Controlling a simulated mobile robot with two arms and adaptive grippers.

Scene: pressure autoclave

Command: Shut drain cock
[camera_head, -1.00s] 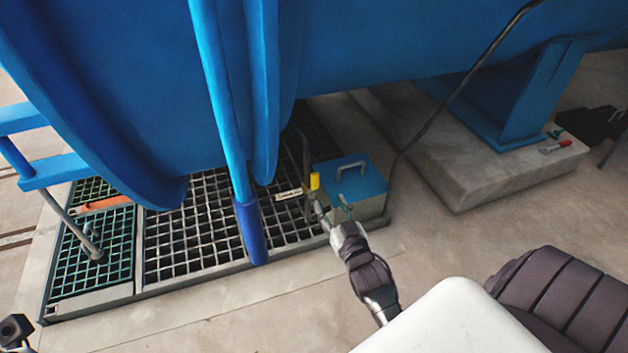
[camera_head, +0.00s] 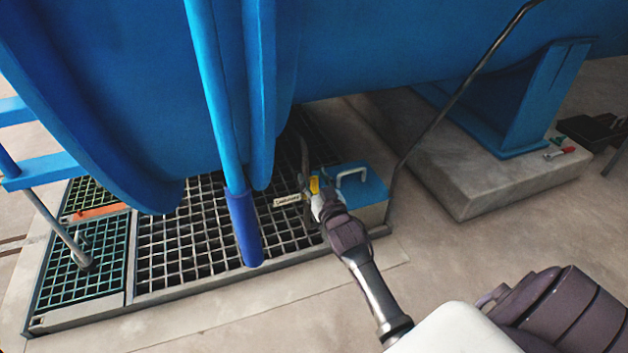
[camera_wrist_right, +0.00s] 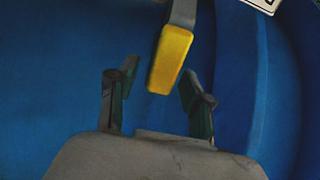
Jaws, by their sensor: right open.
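The drain cock's yellow lever handle (camera_wrist_right: 170,58) shows in the right wrist view, hanging on a grey stem just ahead of my right gripper (camera_wrist_right: 158,92). The two fingers stand apart, and the handle's lower end is between or just beyond their tips. I cannot tell whether they touch it. In the head view the yellow handle (camera_head: 314,185) is partly hidden by my right gripper (camera_head: 322,195), beside the thin dark drain pipe (camera_head: 304,160). A pale label tag (camera_head: 288,200) is next to it. My left gripper does not show.
A blue-lidded box (camera_head: 360,190) with a metal handle stands right beside the gripper. The blue vessel (camera_head: 120,100) and blue lever bar (camera_head: 245,228) are close to the left. Floor grating (camera_head: 185,235) lies below. A concrete plinth (camera_head: 470,185) is at right.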

